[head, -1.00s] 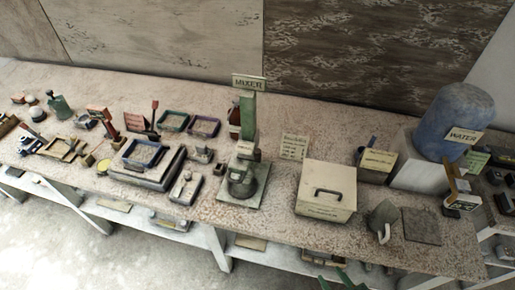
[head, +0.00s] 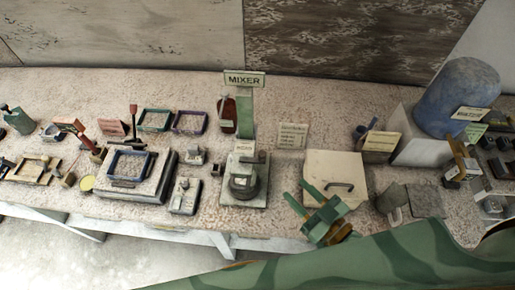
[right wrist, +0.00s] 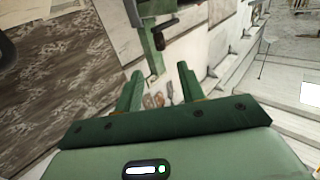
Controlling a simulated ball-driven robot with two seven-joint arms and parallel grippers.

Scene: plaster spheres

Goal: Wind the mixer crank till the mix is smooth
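The mixer (head: 243,187) stands mid-bench, a dark pot on a square base under a green post with a MIXER sign (head: 244,79). Its crank is too small to make out in the head view. My right gripper (head: 295,190) is right of the mixer, over the left side of the cream lidded box, apart from the mixer, with its fingers spread and empty. In the right wrist view the open fingers (right wrist: 160,72) show with a green post (right wrist: 150,35) beyond them, probably the mixer's. The mix inside the pot cannot be seen. My left gripper is out of view.
The cream box (head: 340,170) with a dark handle lies beneath my right gripper. A grey jug (head: 391,200) and blue water barrel (head: 458,95) stand further right. A reddish bottle (head: 228,114) stands behind the mixer; trays (head: 155,120) fill the left.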

